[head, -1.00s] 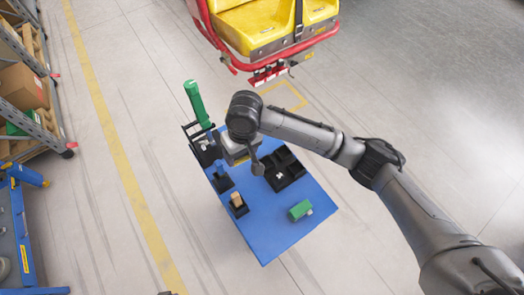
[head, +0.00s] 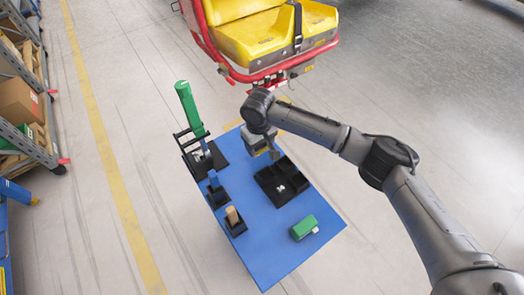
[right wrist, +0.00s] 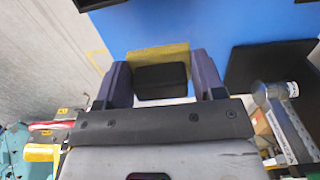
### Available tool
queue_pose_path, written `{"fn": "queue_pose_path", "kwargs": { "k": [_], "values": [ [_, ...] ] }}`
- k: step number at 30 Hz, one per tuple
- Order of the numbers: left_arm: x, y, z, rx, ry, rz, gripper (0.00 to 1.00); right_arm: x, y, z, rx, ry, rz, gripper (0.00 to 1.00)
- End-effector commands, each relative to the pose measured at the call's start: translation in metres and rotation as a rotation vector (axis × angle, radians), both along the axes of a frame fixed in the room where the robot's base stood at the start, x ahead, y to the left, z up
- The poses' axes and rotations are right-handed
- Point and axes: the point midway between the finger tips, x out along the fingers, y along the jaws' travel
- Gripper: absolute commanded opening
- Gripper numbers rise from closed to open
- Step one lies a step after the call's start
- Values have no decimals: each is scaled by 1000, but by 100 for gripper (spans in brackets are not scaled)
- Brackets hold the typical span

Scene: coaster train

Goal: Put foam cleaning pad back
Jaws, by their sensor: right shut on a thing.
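The foam cleaning pad shows as a black block (right wrist: 162,80) between the two dark fingers of my right gripper (right wrist: 161,84) in the right wrist view. The gripper is shut on it. In the head view my right gripper (head: 270,148) is by the far edge of the blue table (head: 263,248), just behind the black tray; the pad is hard to make out there. The black tray (head: 262,184) has several compartments and a small light item in one. My left gripper is not in view.
A green tool (head: 188,108) stands in a black rack (head: 211,158) at the table's left. Black holders with a blue item (head: 213,181) and a tan block (head: 233,216) stand nearer. A green block (head: 304,228) lies at right. A yellow coaster seat (head: 270,37) is behind.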

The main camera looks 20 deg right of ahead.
Motion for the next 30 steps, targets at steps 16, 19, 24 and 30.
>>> {"fn": "queue_pose_path", "kwargs": {
  "k": [16,19,24,30],
  "values": [
    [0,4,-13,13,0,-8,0,11,-12,-35,0,2,1,25],
    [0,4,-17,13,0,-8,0,11,-12,-47,0,1,0,25],
    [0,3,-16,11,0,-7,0,11,-11,-50,0,-1,1,25],
    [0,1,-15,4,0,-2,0,11,-11,-50,0,0,1,25]
  ]
}}
